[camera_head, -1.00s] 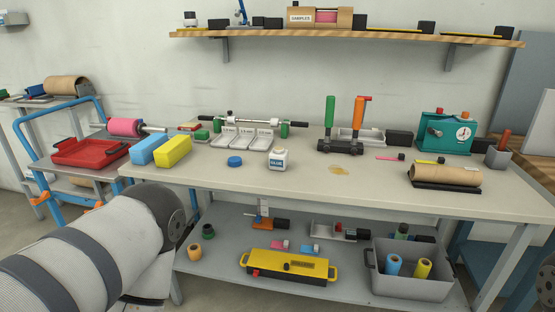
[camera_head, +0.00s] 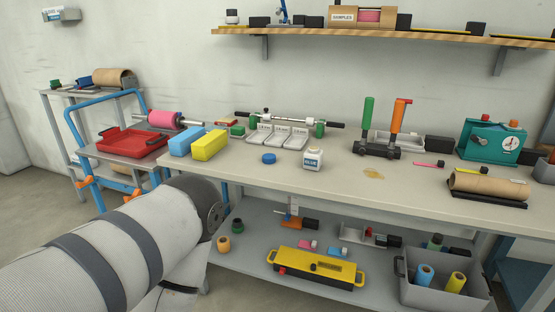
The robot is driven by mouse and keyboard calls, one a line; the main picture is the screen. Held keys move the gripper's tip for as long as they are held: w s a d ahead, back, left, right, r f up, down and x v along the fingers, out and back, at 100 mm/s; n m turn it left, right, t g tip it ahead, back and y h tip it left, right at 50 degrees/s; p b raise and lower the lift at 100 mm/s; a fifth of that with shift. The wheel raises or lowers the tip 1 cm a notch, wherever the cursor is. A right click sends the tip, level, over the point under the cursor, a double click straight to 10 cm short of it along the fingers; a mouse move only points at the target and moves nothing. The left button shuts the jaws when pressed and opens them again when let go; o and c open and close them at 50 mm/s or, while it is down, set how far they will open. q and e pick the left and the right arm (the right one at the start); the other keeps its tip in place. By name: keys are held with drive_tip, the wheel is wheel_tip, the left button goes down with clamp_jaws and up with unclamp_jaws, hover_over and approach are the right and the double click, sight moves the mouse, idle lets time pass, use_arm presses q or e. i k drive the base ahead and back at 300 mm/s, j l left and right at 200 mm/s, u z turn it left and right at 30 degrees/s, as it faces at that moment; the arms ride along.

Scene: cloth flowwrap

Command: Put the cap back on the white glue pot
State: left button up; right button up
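The white glue pot (camera_head: 313,159) stands upright on the workbench (camera_head: 340,187) near its front edge, with a dark label band. Its top looks white and shows no blue cap. A blue cap (camera_head: 269,158) lies on the bench a little to the left of the pot, apart from it. Part of my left arm fills the lower left of the head view, in front of the bench. Neither my left nor my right gripper shows in the view.
Blue and yellow blocks (camera_head: 209,146) stand left of the cap. Small grey trays (camera_head: 290,139) lie behind it. A stain (camera_head: 373,174) marks the bench right of the pot. A cardboard roll (camera_head: 488,184) lies farther right. A red tray (camera_head: 130,145) sits on a blue cart.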

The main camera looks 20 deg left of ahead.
sight(313, 157)
drive_tip(key=i+j+z, duration=0.1)
drive_tip(key=j+z, duration=0.4)
drive_tip(key=j, duration=0.8)
drive_tip(key=j+z, duration=0.45)
drive_tip(key=j, duration=0.8)
drive_tip(key=k, duration=0.05)
